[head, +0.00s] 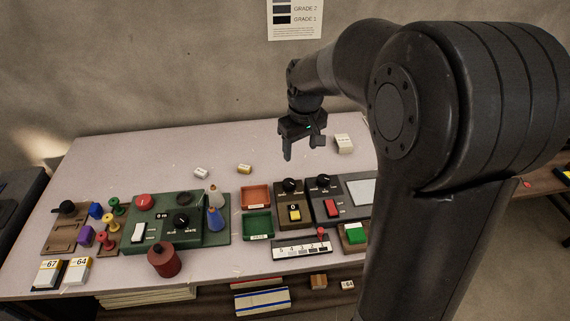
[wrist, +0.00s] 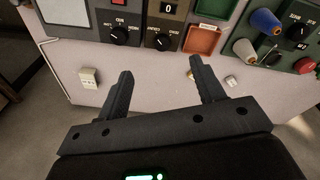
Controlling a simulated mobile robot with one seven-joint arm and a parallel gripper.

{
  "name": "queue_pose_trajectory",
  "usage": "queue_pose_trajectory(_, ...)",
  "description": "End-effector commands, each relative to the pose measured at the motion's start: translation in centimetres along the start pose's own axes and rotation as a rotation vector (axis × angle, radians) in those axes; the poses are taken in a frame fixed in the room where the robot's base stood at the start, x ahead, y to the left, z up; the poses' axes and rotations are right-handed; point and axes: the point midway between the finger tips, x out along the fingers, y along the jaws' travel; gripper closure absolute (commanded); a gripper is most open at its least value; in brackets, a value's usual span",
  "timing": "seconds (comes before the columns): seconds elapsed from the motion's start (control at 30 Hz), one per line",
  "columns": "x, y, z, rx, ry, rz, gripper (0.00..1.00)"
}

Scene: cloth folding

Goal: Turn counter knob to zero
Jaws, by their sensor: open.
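A brown box (head: 279,218) bears a black knob (head: 291,185), a small display reading 0 and a yellow button (head: 294,215). In the wrist view its knob (wrist: 162,42) lies beyond the fingertips, near the top middle, with the 0 display (wrist: 169,9) above it. My gripper (head: 303,148) hangs above the back of the table, behind the box.
A dark box with another knob (head: 323,181) and red button stands right of it. Orange (head: 256,186) and green (head: 257,237) trays stand left. A green panel (head: 145,246) with knob and cones is farther left. Small blocks lie at the back, where the table (head: 130,150) is mostly clear.

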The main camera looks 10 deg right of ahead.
Motion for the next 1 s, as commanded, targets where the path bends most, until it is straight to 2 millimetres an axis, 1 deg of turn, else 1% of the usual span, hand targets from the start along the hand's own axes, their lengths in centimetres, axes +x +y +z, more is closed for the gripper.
queue_pose_trajectory(0.03,1.6,0.3,-1.1,-0.021,-0.022,-0.01,0.38)
queue_pose_trajectory(0.2,6.4,1.0,-4.1,-0.094,-0.075,-0.038,0.38)
queue_pose_trajectory(0.3,8.9,1.2,-5.3,-0.129,-0.1,-0.052,0.38)
queue_pose_trajectory(0.4,10.6,1.4,-6.1,-0.152,-0.115,-0.062,0.38)
queue_pose_trajectory(0.5,11.6,1.5,-6.5,-0.166,-0.123,-0.067,0.38)
queue_pose_trajectory(0.67,12.8,1.4,-6.5,-0.171,-0.126,-0.069,0.38)
queue_pose_trajectory(0.77,14.2,1.3,-6.2,-0.17,-0.128,-0.07,0.38)
queue_pose_trajectory(1.0,18.8,1.1,-5.6,-0.169,-0.129,-0.069,0.38)
